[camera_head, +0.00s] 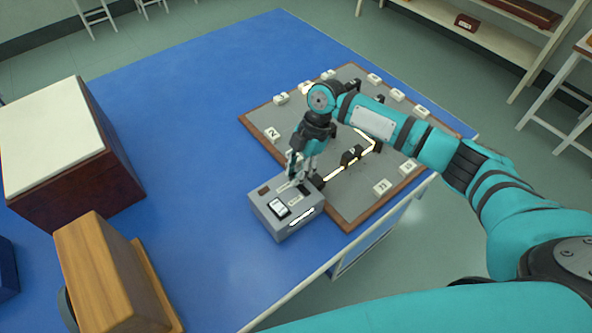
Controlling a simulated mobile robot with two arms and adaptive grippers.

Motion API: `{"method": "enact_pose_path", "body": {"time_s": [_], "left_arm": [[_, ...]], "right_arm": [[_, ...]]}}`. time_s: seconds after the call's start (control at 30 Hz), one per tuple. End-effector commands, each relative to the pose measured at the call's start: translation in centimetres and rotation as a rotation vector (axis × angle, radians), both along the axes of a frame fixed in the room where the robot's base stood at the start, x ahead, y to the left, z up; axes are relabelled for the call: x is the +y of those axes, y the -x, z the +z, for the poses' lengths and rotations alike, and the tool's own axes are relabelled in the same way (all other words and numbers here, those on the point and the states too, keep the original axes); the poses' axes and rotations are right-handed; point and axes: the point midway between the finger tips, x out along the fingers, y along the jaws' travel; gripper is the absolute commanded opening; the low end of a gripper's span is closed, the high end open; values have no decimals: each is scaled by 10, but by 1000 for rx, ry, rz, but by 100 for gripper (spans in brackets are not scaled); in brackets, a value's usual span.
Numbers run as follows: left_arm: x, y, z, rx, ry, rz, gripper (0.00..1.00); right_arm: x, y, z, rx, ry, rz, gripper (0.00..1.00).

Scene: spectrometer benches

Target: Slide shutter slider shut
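A grey box (284,221) stands on the blue table against the near left edge of the board. Its top carries a black-and-white switch (279,207), and a glowing strip shows on its front. A pale slot lies on top toward the back, beside the fingers; I take this as the shutter slider's place, but the slider itself is too small and partly hidden to make out. My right gripper (299,179) points down right at the top of the box. Whether its fingers are closed or touching the slider cannot be told. My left gripper is not in view.
A brown-rimmed grey board (346,204) holds several white labelled blocks and black mounts. A bright beam path (340,172) runs across it from near the box. A wooden block (100,268) and a white-topped dark box (45,131) stand left. The table's middle is clear.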

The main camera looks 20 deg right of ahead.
Motion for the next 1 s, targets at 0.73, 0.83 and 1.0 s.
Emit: {"method": "enact_pose_path", "body": {"time_s": [0.73,0.83,1.0], "left_arm": [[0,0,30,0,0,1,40],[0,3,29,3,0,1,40],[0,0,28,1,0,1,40]], "right_arm": [[-17,45,2,4,1,1,0],[-18,48,0,4,2,2,0],[-18,48,-1,5,3,1,0]]}}
